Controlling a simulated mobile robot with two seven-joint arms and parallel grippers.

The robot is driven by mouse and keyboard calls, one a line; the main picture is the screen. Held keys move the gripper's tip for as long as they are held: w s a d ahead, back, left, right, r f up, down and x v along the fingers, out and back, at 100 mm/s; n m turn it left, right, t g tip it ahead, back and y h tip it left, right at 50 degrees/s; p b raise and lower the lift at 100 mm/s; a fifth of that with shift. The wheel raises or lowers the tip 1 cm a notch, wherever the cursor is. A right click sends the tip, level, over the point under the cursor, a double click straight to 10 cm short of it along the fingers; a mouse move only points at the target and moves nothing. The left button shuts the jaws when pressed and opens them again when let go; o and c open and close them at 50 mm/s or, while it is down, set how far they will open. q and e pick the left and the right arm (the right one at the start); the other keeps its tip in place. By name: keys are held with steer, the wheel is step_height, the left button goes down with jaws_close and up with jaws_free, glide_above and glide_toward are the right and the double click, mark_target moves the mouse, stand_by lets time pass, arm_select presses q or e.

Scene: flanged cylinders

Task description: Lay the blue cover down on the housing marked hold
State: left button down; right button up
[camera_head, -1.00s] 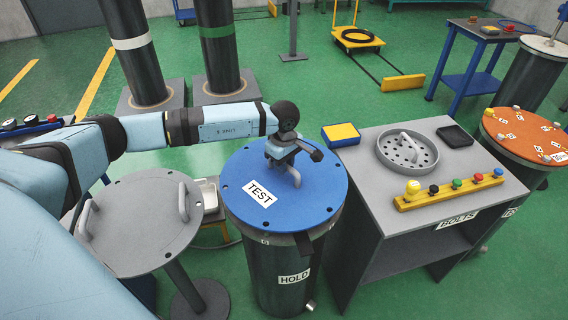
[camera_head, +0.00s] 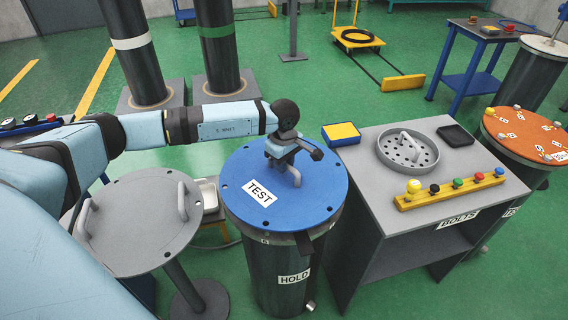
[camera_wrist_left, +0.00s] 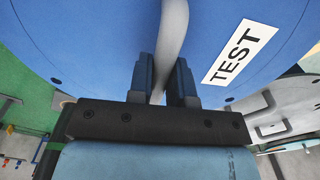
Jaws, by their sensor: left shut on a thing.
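The blue cover (camera_head: 255,204) is a round disc with a TEST label and a grey handle. It lies over the top of the dark cylindrical housing marked HOLD (camera_head: 283,258), roughly centred on it. Whether it rests fully on the flange I cannot tell; the rim is close to the housing top. My left gripper (camera_head: 293,172) is above the cover, shut on its handle. In the left wrist view the handle (camera_wrist_left: 172,40) runs between the two fingers, with the blue cover (camera_wrist_left: 90,45) filling the view behind. My right gripper is not in view.
A grey round stand (camera_head: 140,232) with two handles is left of the housing. A grey bolts table (camera_head: 370,190) stands close on the right, carrying a perforated dish (camera_head: 407,155) and a yellow bolt rack (camera_head: 450,193). An orange-topped cylinder (camera_head: 525,135) is at far right.

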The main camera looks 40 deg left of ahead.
arm_select(q)
steer(key=shift+r, duration=0.1)
stand_by(0.7)
steer(key=shift+f+b, duration=0.45)
steer(key=shift+b, duration=0.15)
stand_by(0.5)
steer(key=shift+b, duration=0.45)
stand_by(1.8)
steer(key=shift+f+b, duration=0.35)
stand_by(0.4)
steer(key=shift+b, duration=0.4)
stand_by(1.5)
steer(key=shift+f+b, duration=0.45)
steer(key=shift+f, duration=0.15)
stand_by(0.7)
